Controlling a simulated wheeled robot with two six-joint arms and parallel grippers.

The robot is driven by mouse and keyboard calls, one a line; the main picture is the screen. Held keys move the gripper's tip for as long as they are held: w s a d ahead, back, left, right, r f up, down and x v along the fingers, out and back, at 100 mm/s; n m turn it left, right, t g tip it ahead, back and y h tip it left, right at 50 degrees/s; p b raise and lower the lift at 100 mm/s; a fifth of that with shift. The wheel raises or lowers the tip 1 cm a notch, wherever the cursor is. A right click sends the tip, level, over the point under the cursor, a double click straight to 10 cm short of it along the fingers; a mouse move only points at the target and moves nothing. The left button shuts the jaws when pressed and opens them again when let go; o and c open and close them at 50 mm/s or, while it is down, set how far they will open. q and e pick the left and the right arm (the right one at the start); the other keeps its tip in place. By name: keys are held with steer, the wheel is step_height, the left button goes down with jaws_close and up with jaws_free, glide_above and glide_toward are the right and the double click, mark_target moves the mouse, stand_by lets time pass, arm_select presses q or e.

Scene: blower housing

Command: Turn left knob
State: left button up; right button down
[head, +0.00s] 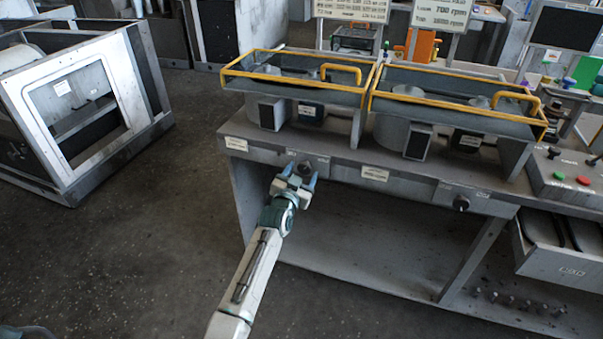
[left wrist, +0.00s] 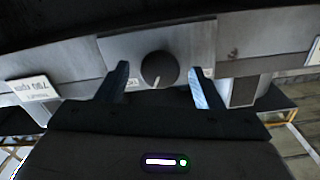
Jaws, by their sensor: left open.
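The left knob (head: 304,167) is a dark round knob on the grey front panel of the bench. In the left wrist view the knob (left wrist: 159,70) shows a white pointer line on its face. My left gripper (head: 298,176) is in front of it with its fingers pointing at the panel. In the left wrist view the two fingers of the left gripper (left wrist: 158,86) stand apart on either side of the knob, with gaps visible on both sides. The right knob (head: 461,203) sits further right on the same panel. My right gripper is not in view.
Two yellow-railed blower housings (head: 300,68) stand on the bench top. A control box (head: 570,176) with red and green buttons is at the right, above an open drawer (head: 560,245). A grey metal frame (head: 140,75) stands at the left. The floor between is clear.

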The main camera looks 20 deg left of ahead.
arm_select(q)
steer(key=shift+w, duration=0.15)
steer(key=c, duration=0.9)
steer(key=shift+c, duration=0.3)
steer(key=n+p, duration=0.2)
steer(key=n, duration=0.2)
steer(key=shift+r, duration=0.1)
steer(key=shift+n, duration=0.7)
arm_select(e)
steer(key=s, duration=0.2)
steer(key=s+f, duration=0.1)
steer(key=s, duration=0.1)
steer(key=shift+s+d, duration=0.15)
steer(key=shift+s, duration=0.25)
arm_select(q)
steer(key=o, duration=1)
steer(key=shift+c, duration=0.2)
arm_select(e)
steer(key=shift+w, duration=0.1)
